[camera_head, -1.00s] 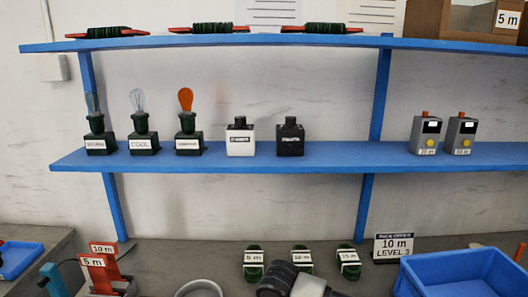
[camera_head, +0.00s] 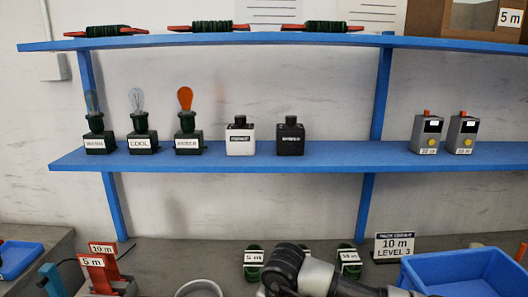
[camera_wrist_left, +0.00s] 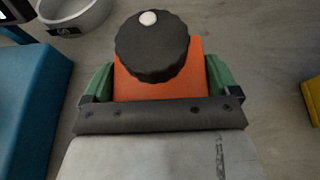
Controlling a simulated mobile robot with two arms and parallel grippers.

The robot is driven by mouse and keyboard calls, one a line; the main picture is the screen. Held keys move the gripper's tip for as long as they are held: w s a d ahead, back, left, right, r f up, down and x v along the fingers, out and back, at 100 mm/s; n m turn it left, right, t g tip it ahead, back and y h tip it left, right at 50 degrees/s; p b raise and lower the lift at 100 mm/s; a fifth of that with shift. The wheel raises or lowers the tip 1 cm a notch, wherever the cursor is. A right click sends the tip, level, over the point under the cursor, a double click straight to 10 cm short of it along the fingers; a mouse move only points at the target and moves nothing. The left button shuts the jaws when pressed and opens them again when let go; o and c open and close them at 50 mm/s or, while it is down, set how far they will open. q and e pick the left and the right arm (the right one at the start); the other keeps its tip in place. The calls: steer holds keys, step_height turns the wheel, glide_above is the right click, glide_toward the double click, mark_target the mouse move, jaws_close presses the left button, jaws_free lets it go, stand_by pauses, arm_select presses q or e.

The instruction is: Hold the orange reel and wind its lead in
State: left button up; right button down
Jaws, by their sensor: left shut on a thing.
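The orange reel (camera_wrist_left: 190,84) shows in the left wrist view, with a ribbed black knob (camera_wrist_left: 152,52) bearing a white dot on top. My left gripper (camera_wrist_left: 158,84) is shut on it, a green finger at each side of the orange body. I cannot make out the reel's lead in either view. I cannot pick out the held reel or the left gripper in the head view. My dark and grey arm links show at the bottom middle of the head view; the right gripper is not visible.
A grey ring-shaped bowl (camera_head: 198,289) stands on the bench, also in the left wrist view (camera_wrist_left: 72,18). Red holders labelled 5 m (camera_head: 96,272) and 10 m (camera_head: 103,248) stand left. A blue tray (camera_head: 460,267) is right. Green coils (camera_head: 253,262) sit below the shelf (camera_head: 340,157).

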arm_select(q)
steer(key=shift+s+f, duration=0.25)
steer(key=shift+f, duration=0.25)
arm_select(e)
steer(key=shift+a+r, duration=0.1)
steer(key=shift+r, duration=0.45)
arm_select(q)
steer(key=o, duration=0.5)
steer(key=shift+o, duration=0.6)
steer(key=shift+w+d+r, duration=0.1)
steer(key=shift+w, duration=0.05)
